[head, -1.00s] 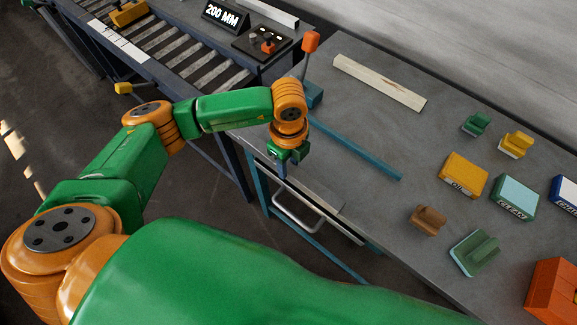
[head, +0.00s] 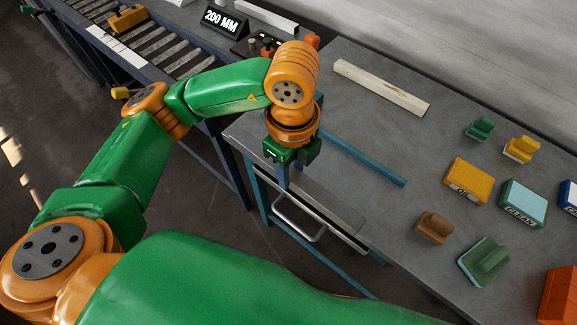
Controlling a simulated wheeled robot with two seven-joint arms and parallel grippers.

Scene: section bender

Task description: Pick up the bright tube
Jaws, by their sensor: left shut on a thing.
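No thing in the head view is plainly the bright tube. A long pale bar (head: 381,87) lies at the back of the grey bench, and a light metal bar (head: 268,15) lies further back by the sign; I cannot tell if either is a tube. My left gripper (head: 283,181) points down at the bench's front edge, close above the left end of the drawer handle (head: 300,222). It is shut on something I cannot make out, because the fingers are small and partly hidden. My right gripper is not in view.
A blue bar (head: 366,160) lies on the bench (head: 350,125) right of my left gripper. Yellow (head: 469,181) and green (head: 523,203) boxes, several small handled blocks and an orange bin (head: 558,296) stand at right. A roller conveyor and the 200 MM sign (head: 225,17) are behind.

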